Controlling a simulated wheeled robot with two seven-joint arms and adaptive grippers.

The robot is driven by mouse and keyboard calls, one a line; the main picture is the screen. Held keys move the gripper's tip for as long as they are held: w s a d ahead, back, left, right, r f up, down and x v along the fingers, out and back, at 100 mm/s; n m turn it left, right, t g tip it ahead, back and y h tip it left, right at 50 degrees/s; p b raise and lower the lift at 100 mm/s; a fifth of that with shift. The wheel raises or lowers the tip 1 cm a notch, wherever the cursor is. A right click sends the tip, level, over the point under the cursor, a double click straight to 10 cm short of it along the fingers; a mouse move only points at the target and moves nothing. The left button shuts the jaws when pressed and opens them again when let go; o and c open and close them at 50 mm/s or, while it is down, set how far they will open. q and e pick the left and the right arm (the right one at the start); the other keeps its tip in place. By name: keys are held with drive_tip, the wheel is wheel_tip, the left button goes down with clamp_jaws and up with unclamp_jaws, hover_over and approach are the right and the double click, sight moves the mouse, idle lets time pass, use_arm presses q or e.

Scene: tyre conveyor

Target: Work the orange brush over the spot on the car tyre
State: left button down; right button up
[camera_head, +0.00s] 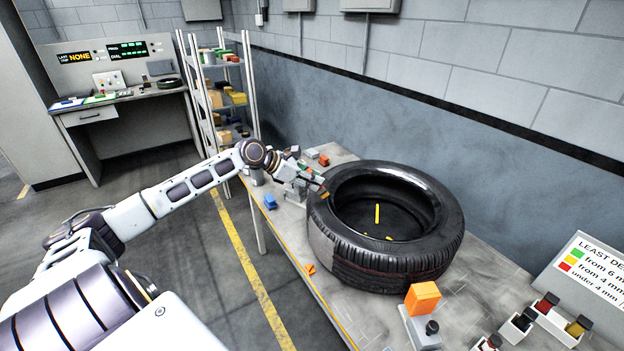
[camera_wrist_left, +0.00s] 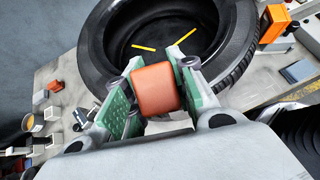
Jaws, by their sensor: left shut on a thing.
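The black car tyre (camera_head: 400,262) lies flat on the grey table. A paler grey patch (camera_head: 322,243) shows on the left part of its tread. My left gripper (camera_head: 316,181) is beside the tyre's left rim. It is shut on the orange brush (camera_wrist_left: 155,89), which sits between its green pads in the left wrist view; the brush's orange end (camera_head: 325,195) also shows in the head view. The brush's working face is hidden. In the left wrist view the tyre (camera_wrist_left: 100,50) lies just beyond the brush; contact cannot be told. My right gripper is not in view.
Yellow marks (camera_head: 377,213) show inside the tyre. An orange block on a grey stand (camera_head: 422,298) is at the tyre's near side. A blue block (camera_head: 270,202) and a red block (camera_head: 324,160) lie on the table. Small bins (camera_head: 517,325) stand at the right, below a sign (camera_head: 590,270).

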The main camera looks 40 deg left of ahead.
use_arm(q)
drive_tip(key=shift+d, duration=0.1)
drive_tip(key=shift+f, duration=0.1)
idle(0.5)
wheel_tip(320, 180, down, 6)
idle(0.8)
drive_tip(key=shift+f, duration=0.45)
idle(0.8)
drive_tip(key=shift+s+d, duration=0.15)
drive_tip(key=shift+d, duration=0.05)
drive_tip(key=shift+s+d, duration=0.4)
drive_tip(key=shift+d, duration=0.25)
drive_tip(key=shift+s+d, duration=0.15)
drive_tip(key=shift+d, duration=0.15)
idle(0.5)
drive_tip(key=shift+s+d, duration=0.2)
drive_tip(key=shift+d, duration=0.3)
drive_tip(key=shift+s+d, duration=0.15)
drive_tip(key=shift+d, duration=0.15)
